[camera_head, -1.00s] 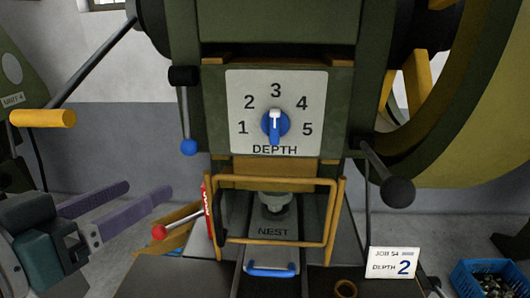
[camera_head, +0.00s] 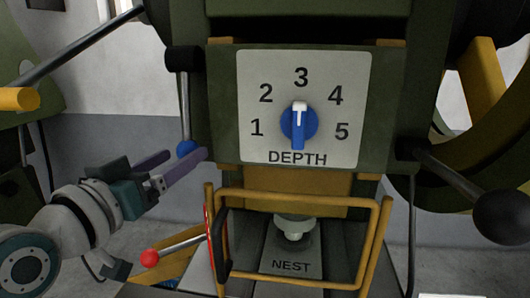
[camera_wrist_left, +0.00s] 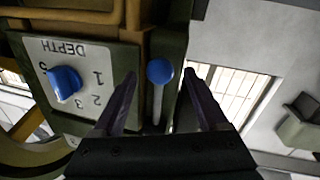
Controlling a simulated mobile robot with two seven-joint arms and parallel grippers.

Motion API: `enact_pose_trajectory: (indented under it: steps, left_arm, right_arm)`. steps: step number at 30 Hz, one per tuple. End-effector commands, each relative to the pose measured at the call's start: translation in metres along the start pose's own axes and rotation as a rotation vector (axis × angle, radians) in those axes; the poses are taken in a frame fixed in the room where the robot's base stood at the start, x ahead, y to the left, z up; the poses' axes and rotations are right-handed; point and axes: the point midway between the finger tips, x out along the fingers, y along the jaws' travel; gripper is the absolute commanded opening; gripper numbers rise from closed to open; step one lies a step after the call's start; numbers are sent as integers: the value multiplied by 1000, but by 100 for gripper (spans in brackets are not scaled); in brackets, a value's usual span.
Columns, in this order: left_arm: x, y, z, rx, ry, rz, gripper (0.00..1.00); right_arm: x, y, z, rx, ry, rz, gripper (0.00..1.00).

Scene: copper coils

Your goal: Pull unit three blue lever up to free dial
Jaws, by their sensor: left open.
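The blue lever is a grey rod hanging down from a black pivot, with a blue ball (camera_head: 187,149) at its lower end, left of the dial plate. The blue dial (camera_head: 299,125) has its white mark at 3 on the DEPTH plate (camera_head: 345,75). My left gripper (camera_head: 187,156) is open, its purple fingers reaching up to the ball. In the left wrist view the ball (camera_wrist_left: 160,71) lies between the spread fingers, with gaps on both sides. My right gripper is not in view.
A yellow guard frame (camera_head: 300,199) stands below the plate, around the NEST block (camera_head: 291,266). A red-knobbed lever (camera_head: 149,258) is below my left gripper. A black-knobbed lever (camera_head: 503,216) sticks out at right, a yellow handle (camera_head: 18,99) at far left.

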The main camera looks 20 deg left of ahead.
Motion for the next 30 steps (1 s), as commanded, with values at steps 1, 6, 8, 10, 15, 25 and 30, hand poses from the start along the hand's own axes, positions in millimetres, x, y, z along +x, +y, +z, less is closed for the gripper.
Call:
enact_pose_trajectory:
  steps: [1, 6, 8, 10, 15, 25, 30]
  left_arm:
    - [5, 0, 0, 0, 1, 0, 76]
    - [11, 0, 0, 0, -1, 0, 76]
    - [11, 0, 0, 0, -1, 0, 76]
    - [11, 0, 0, 0, -1, 0, 76]
    - [11, 0, 0, 0, -1, 0, 66]
    - [11, 0, 0, 0, -1, 0, 28]
    - [11, 0, 0, 0, -1, 0, 9]
  right_arm:
    - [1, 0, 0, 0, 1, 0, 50]
    - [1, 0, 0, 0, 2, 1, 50]
    - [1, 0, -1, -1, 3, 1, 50]
    - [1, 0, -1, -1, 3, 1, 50]
    - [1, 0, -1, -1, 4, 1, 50]
    - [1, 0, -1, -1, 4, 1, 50]
    - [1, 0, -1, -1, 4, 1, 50]
